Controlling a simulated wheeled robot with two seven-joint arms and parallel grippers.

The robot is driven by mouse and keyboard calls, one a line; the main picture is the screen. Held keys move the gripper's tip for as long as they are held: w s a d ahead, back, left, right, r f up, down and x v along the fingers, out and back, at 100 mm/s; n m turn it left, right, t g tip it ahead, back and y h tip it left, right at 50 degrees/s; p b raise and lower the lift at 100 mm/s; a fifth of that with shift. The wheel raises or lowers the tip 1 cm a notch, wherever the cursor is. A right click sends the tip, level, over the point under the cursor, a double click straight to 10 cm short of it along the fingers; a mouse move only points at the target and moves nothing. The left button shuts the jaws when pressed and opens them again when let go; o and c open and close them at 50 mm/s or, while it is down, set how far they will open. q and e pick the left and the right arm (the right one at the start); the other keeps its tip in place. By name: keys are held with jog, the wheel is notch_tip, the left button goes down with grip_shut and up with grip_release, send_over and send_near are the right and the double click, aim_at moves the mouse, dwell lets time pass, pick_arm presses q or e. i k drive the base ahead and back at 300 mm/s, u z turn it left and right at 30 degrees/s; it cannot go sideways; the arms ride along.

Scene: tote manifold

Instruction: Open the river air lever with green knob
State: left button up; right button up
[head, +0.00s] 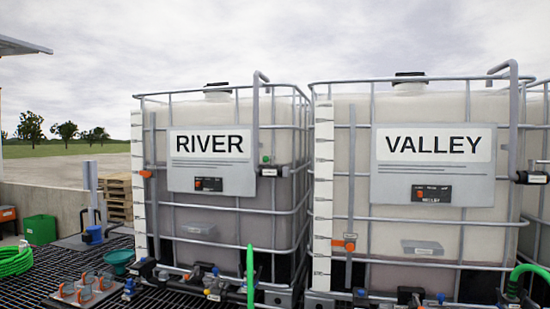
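The tote labelled RIVER (222,220) stands left of the middle in the head view, a white tank in a metal cage. A grey pipe (256,110) runs down its right front side. A small green knob (266,160) shows beside this pipe, just above a dark valve fitting (269,171) at the right edge of the RIVER sign (211,144). The lever itself is too small to make out, so I cannot tell its position. Neither of my grippers is in view.
The VALLEY tote (420,240) stands close on the right, with its own pipe and valve. Dark pipes and valves run along the base. A green hose (250,275) rises in front of RIVER. A coiled green hose (14,261) and a green box (40,229) are at left.

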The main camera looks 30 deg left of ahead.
aim_at(266, 159)
jog(key=k, duration=0.95)
jog(key=u, duration=1.75)
jog(key=i, duration=2.9)
jog(key=z, duration=1.2)
